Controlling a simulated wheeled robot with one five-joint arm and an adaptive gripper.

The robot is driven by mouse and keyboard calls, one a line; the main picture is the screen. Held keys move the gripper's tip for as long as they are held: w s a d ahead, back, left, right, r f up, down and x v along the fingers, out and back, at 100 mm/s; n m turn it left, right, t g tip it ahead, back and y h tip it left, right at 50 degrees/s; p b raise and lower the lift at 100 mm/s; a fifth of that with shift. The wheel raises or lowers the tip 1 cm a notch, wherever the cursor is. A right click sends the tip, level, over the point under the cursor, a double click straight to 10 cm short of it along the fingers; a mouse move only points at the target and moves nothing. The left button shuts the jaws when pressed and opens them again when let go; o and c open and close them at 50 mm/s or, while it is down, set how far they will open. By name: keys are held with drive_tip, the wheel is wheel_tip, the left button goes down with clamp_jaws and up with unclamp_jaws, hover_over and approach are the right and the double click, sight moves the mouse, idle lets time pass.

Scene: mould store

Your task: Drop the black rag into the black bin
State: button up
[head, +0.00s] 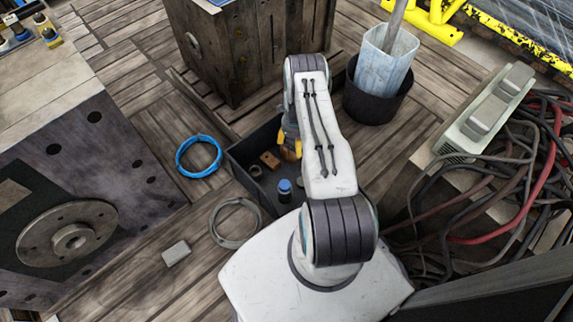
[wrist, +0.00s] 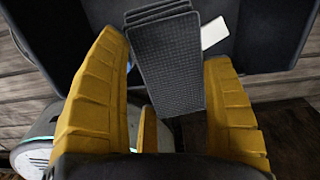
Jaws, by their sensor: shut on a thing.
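The black rag (wrist: 165,70) is a dark, folded, ribbed cloth between the yellow fingers of my gripper (wrist: 164,50) in the wrist view. My gripper is shut on it. In the head view my gripper (head: 294,150) hangs over the open black rectangular bin (head: 241,172), and the rag cannot be made out there, with my arm in front. The bin's dark wall (wrist: 270,35) also shows beyond the fingers in the wrist view. A brown block (head: 269,160), a ring (head: 255,171) and a blue-capped bottle (head: 285,190) lie or stand inside the bin. My arm hides its right part.
A round dark tub (head: 372,106) with a pale blue container stands behind, right of the bin. A blue coil (head: 199,156), a grey coil (head: 236,222) and a small grey block (head: 176,253) lie on the planks at left. Tangled cables (head: 500,190) fill the right.

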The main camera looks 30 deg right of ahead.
drive_tip(key=shift+f, duration=0.5)
drive_tip(key=o, duration=1.1)
drive_tip(key=shift+r, duration=0.15)
wheel_tip(320, 180, up, 12)
idle(0.4)
